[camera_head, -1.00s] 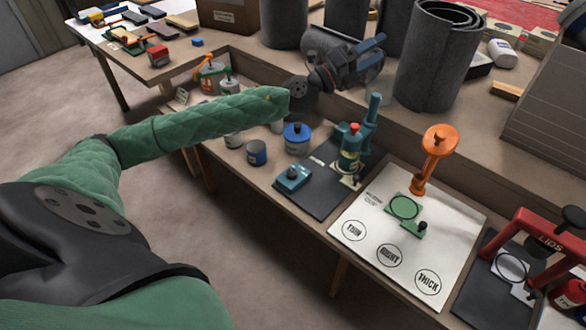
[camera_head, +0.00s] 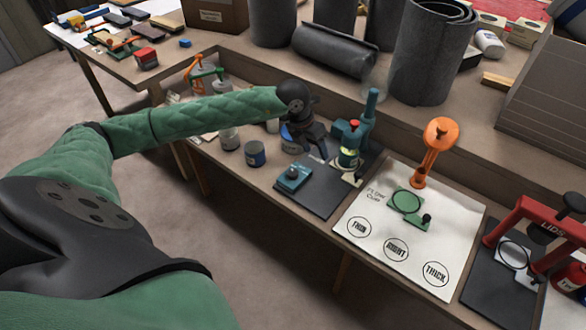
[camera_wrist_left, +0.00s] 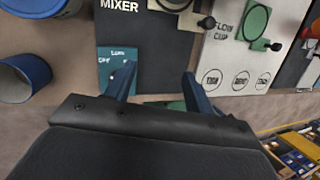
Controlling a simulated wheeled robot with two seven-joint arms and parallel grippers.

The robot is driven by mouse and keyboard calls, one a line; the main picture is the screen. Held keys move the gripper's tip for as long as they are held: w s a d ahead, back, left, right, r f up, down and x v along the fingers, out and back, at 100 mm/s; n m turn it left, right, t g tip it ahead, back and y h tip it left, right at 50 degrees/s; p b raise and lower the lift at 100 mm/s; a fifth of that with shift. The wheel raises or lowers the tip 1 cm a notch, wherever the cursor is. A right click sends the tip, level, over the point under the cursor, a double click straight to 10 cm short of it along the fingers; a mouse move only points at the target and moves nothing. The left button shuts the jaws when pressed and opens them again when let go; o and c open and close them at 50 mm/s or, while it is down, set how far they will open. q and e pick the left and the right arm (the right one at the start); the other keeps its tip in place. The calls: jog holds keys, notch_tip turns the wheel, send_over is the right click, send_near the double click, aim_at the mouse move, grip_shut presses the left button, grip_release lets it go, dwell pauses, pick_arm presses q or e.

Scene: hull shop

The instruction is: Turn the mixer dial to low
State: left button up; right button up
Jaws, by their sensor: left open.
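The mixer (camera_head: 350,148) is a teal stand with a red knob on top, standing on a dark mat (camera_head: 322,200). Its small teal control box (camera_head: 293,178) sits at the mat's front left corner with a dark dial on top. In the left wrist view the control box (camera_wrist_left: 112,54) shows white lettering such as "LOW" and "OFF", partly covered by a finger; the dial's setting cannot be read. My left gripper (camera_head: 306,148) is open and empty, pointing down above and behind the box. Its two blue fingers (camera_wrist_left: 160,68) are spread apart in the wrist view.
A paper sheet (camera_head: 385,222) with a green plate and an orange stand (camera_head: 432,155) lies to the right. A red press (camera_head: 540,225) is farther right.

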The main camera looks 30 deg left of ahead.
aim_at(293, 172)
pick_arm(q)
jog(key=s+a+y, duration=0.1)
jog(key=s+a+n+g+y, duration=0.1)
jog(key=a, duration=0.1)
jog(key=s+a+f+g+y, duration=0.1)
jog(key=a, duration=0.1)
jog(key=shift+s+n, duration=0.3)
jog(key=shift+s, duration=0.1)
jog(key=shift+f, duration=0.4)
jog(key=shift+f+p, duration=0.55)
jog(key=shift+f, duration=3)
pick_arm(e)
jog(key=shift+w+r, duration=0.2)
jog(key=shift+r, duration=2.25)
pick_arm(q)
jog(key=c, duration=1)
pick_arm(e)
jog(key=shift+f, duration=0.1)
